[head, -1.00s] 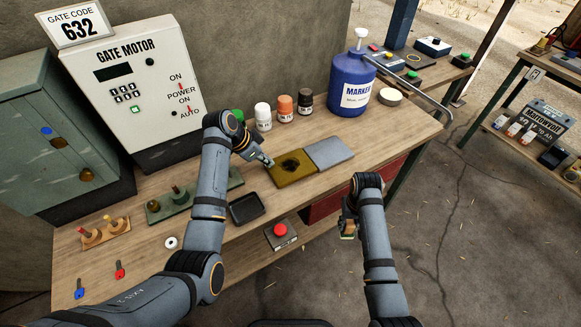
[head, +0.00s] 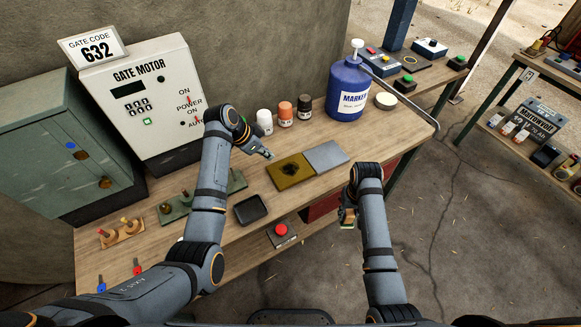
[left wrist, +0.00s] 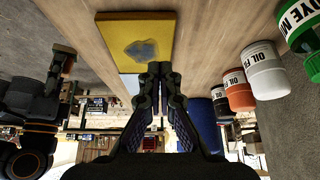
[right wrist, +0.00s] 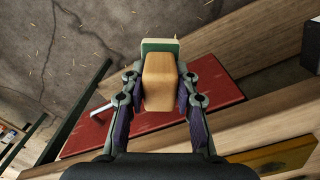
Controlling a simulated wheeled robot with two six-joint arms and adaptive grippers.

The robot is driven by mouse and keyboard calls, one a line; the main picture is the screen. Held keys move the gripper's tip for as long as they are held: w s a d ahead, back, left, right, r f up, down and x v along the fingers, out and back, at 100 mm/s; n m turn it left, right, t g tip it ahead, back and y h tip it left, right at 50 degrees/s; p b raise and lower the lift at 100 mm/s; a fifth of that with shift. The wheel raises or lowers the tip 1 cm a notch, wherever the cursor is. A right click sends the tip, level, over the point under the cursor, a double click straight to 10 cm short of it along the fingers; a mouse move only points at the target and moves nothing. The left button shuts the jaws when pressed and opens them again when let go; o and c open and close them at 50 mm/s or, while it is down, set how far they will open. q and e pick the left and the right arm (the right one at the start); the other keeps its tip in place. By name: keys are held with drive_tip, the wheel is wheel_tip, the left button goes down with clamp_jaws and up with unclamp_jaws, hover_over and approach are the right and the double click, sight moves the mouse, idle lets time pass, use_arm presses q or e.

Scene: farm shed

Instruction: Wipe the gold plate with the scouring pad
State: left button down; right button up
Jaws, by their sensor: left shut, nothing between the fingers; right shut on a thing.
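The gold plate (head: 284,178) lies flat on the wooden bench with a dark smudge (head: 297,168) on its face. It fills the top of the left wrist view (left wrist: 164,28), where the smudge looks greyish. My left gripper (head: 270,156) is shut and empty, close to the plate's far left corner; whether it touches is unclear. My right gripper (head: 347,219) is in front of the bench's front edge, shut on the scouring pad. In the right wrist view the pad (right wrist: 160,80) is a tan block with a green and pale end, gripped between both fingers.
A grey plate (head: 326,155) lies against the gold plate's right side. Bottles (head: 285,114) and a blue marker jug (head: 348,90) stand behind. A black tray (head: 251,209) and red button (head: 281,230) are left of and in front of the plates. A red panel (right wrist: 215,92) is under the bench.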

drive_tip(key=shift+f, duration=0.1)
use_arm(q)
drive_tip(key=v, duration=1.2)
drive_tip(key=shift+f, duration=0.1)
use_arm(e)
drive_tip(key=shift+s, duration=0.1)
